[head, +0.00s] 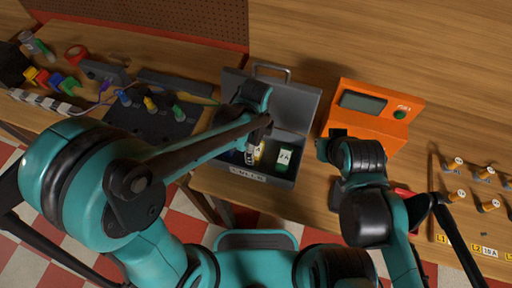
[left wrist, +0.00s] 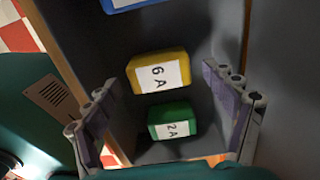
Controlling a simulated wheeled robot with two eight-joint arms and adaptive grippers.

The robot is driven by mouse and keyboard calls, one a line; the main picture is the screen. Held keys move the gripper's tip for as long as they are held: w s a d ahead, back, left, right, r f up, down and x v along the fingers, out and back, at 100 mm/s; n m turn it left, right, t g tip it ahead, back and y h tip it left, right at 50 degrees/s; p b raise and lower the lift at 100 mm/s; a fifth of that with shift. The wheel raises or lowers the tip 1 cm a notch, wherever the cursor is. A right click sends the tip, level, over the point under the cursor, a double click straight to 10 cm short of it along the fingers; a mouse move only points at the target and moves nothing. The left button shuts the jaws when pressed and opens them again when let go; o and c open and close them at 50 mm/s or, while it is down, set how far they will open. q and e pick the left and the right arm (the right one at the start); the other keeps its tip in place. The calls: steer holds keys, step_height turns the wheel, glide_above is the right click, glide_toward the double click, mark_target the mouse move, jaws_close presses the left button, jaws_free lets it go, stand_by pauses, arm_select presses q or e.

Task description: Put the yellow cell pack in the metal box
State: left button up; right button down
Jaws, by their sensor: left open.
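The yellow cell pack (left wrist: 158,75), labelled 6 A, lies inside the open metal box (head: 306,105); a sliver of it shows in the head view (head: 261,151). My left gripper (head: 257,128) is over the box, pointing down into it. In the left wrist view its two fingers (left wrist: 161,78) stand wide apart on either side of the yellow pack, with a gap to each side. It holds nothing. My left forearm hides part of the box. My right arm stands right of the box; its fingers cannot be made out.
A green pack (head: 284,157), labelled 2 A, sits right beside the yellow one in the box, and a blue one (left wrist: 125,3) lies on the other side. An orange tester (head: 365,113) stands right of the box. A dark tray with colored connectors (head: 150,106) lies left.

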mark_target(256, 149)
arm_select(q)
step_height(256, 149, up, 9)
steer(key=p, duration=0.2)
steer(key=s+a+r+n+t, duration=0.2)
steer(key=a+n+t, duration=0.1)
steer(key=a+n, duration=0.6)
steer(key=s+a+r+n+t, duration=0.3)
steer(key=a+n, duration=0.6)
steer(key=n, duration=0.3)
steer(key=shift+s+n+t, duration=0.2)
steer(key=shift+n+t, duration=0.1)
steer(key=shift+t, duration=0.3)
steer(key=shift+f, duration=0.2)
step_height(256, 149, down, 7)
steer(key=b, duration=0.6)
steer(key=shift+r+b, duration=0.2)
steer(key=shift+b, duration=0.15)
